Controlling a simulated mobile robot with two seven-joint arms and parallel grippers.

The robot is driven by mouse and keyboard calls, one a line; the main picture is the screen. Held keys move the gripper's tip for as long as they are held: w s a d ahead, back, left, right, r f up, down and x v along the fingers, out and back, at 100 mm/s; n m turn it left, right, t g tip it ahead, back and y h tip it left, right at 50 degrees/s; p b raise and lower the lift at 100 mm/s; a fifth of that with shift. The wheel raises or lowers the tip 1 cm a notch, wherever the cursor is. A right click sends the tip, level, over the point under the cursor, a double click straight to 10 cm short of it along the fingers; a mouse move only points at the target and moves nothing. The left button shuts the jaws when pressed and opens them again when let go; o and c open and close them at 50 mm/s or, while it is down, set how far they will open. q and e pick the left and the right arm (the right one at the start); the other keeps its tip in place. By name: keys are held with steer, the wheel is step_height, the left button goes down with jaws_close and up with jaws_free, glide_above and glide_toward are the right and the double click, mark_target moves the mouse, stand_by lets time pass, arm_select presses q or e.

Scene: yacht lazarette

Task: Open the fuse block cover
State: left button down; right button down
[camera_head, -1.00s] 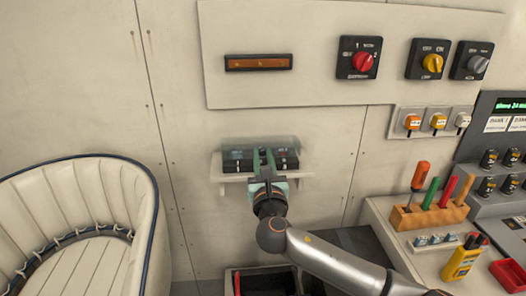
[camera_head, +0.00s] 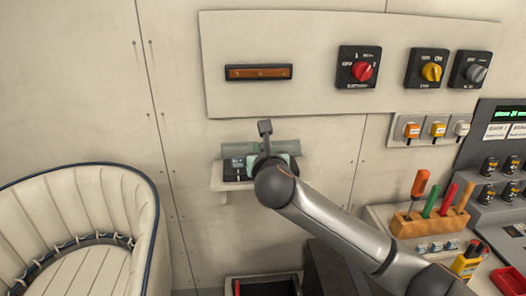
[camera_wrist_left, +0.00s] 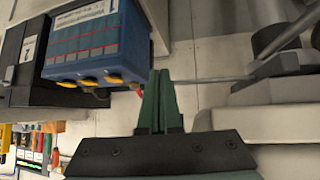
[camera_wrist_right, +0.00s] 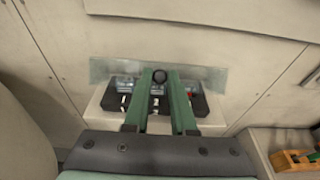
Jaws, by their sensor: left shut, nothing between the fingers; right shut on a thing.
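The fuse block (camera_head: 238,168) is a dark unit on a small white wall shelf, with switches and a red part in the right wrist view (camera_wrist_right: 192,98). Its clear greenish cover (camera_head: 238,149) stands raised behind the block, near the wall; it also shows in the right wrist view (camera_wrist_right: 208,77). My right gripper (camera_head: 274,158) is at the block, its fingers hidden by my wrist in the head view. My left gripper (camera_wrist_left: 160,76) is shut and empty, away from the block.
A cream seat (camera_head: 75,215) stands at the left. A tool rack (camera_head: 425,222) and yellow holder (camera_head: 467,263) are at the right. Rotary switches (camera_head: 360,68) are on the panel above. The left wrist view shows a blue box (camera_wrist_left: 98,45) beside my left fingers.

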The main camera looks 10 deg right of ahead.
steer(key=c, duration=0.8)
jaws_free()
steer(key=shift+o, duration=0.2)
steer(key=b+v, duration=0.1)
steer(key=v, duration=1.1)
steer(key=shift+s, duration=0.25)
